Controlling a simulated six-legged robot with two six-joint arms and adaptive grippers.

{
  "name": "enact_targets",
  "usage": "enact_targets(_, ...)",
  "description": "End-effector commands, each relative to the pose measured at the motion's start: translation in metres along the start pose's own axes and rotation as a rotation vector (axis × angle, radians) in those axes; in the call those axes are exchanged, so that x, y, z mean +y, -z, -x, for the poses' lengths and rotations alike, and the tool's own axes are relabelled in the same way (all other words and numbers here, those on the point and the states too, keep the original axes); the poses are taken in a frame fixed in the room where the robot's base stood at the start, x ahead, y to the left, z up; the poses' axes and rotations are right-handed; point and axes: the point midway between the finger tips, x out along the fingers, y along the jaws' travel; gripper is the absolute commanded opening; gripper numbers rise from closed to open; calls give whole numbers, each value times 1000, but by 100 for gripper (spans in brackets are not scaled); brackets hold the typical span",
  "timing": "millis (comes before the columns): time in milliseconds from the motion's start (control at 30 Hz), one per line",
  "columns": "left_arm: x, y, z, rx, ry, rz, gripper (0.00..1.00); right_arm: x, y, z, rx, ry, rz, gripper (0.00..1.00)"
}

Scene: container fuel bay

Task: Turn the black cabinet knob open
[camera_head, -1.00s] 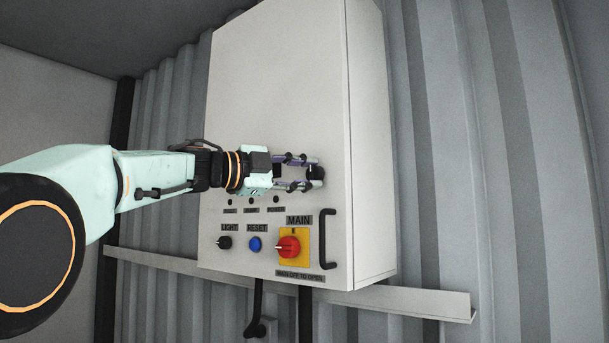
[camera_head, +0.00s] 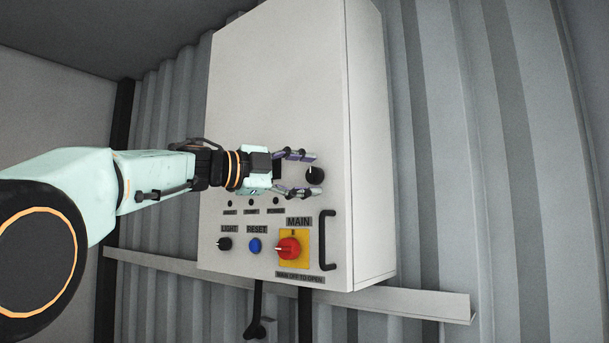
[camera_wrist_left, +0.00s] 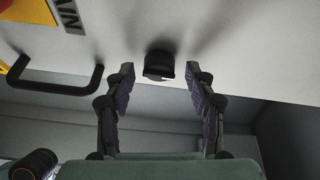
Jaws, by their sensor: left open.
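The black cabinet knob (camera_head: 315,175) is on the right side of the grey cabinet's front (camera_head: 280,80), above the black handle. A pale mark shows on the knob. My left gripper (camera_head: 312,173) is open, its fingers spread above and below the knob in the head view. In the left wrist view the knob (camera_wrist_left: 159,65) lies between and just beyond the open fingers (camera_wrist_left: 160,82), and neither finger appears to touch it. My right gripper is not in view.
Below are the black door handle (camera_head: 327,240), the red MAIN switch (camera_head: 289,247) on a yellow plate, a blue RESET button (camera_head: 254,244) and a black LIGHT knob (camera_head: 224,243). A metal rail (camera_head: 420,302) runs along the corrugated wall.

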Motion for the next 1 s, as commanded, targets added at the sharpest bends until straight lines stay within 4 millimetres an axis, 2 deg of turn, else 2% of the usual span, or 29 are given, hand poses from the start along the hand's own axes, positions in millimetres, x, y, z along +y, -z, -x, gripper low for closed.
enact_targets(267,0,0,1,-1,0,1,55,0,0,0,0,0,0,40)
enact_targets(467,-1,-1,15,-3,0,1,55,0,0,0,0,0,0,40)
enact_targets(767,-1,0,52,-1,2,3,55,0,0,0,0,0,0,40)
enact_targets(1000,-1,0,94,-1,2,3,55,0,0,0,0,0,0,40)
